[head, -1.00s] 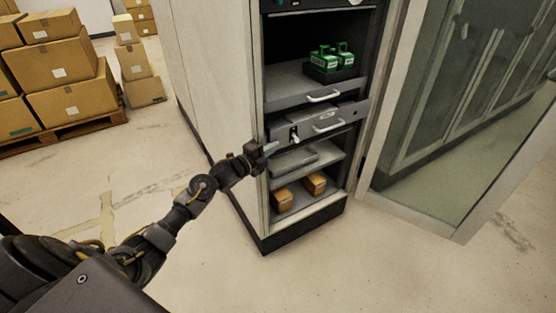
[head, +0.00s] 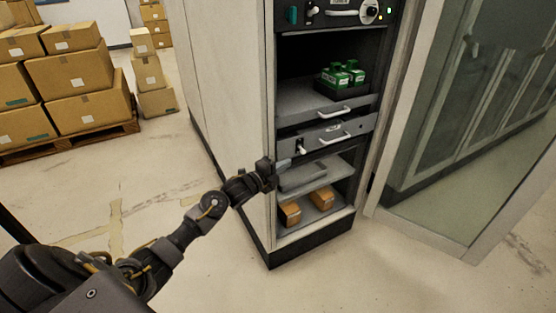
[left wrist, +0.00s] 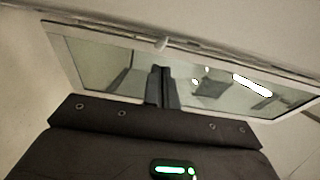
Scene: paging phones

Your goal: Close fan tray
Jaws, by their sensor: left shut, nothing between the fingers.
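In the head view, a grey drawer (head: 346,133), seemingly the fan tray, sits in the open cabinet. Its front panel carries a silver handle (head: 333,138) and a small pale lever (head: 301,149) at its left. The panel appears to stand slightly forward of the cabinet frame, though how far out it is cannot be judged. My left gripper (head: 284,163) is shut and empty at the cabinet's left front edge, just below and left of the lever, with no clear contact. Its closed fingers (left wrist: 159,87) show in the left wrist view, which does not show the drawer. My right gripper is out of view.
Above is a shelf with green items (head: 340,78) and its own handle. Below are a grey flat tray (head: 303,175) and two brown boxes (head: 321,198). An open glass door (head: 447,130) stands at right. Stacked cartons (head: 75,80) are at back left. The floor in front is clear.

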